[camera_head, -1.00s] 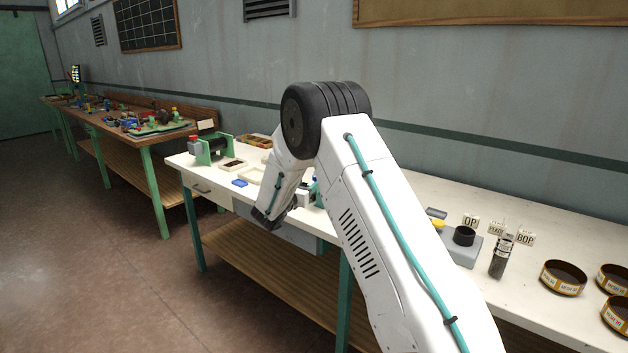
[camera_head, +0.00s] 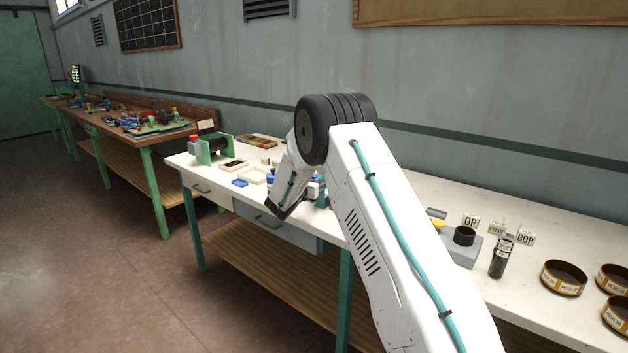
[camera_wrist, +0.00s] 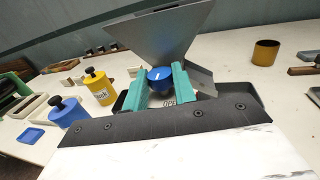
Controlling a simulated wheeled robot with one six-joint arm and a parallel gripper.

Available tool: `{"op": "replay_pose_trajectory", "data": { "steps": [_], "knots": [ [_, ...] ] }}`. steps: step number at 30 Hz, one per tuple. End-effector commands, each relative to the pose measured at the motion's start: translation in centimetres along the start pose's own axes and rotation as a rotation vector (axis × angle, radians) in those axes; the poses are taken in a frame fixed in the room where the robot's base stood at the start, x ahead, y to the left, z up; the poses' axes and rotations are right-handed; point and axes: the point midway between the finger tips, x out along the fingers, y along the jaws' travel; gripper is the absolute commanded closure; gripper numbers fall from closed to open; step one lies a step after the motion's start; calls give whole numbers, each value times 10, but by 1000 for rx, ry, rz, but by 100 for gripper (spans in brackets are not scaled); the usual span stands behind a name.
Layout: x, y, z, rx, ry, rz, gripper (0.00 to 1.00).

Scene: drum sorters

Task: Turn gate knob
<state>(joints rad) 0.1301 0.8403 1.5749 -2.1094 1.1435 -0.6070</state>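In the wrist view a round blue knob (camera_wrist: 160,76) with a white mark faces me, below a grey metal hopper (camera_wrist: 158,35). A label, partly hidden, shows under the knob. My gripper (camera_wrist: 161,72) has its two teal fingers apart, one on each side of the knob. Small gaps or light contact at the fingers cannot be told apart. In the head view my arm hides the knob and the hopper.
A yellow labelled container (camera_wrist: 100,88) and a blue container (camera_wrist: 68,112), both with black knobs, stand left of the hopper. A brown cup (camera_wrist: 265,52) stands to the right. The white table (camera_head: 575,235) holds sieve rings (camera_head: 563,278) at its right end.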

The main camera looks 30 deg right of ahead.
Motion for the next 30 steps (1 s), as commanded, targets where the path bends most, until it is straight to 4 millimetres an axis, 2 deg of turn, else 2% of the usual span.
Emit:
{"op": "replay_pose_trajectory", "data": {
  "steps": [11,30],
  "knots": [
    [-1,3,0,2,1,-81,96],
    [3,11,-2,2,1,-629,96]
  ]
}}
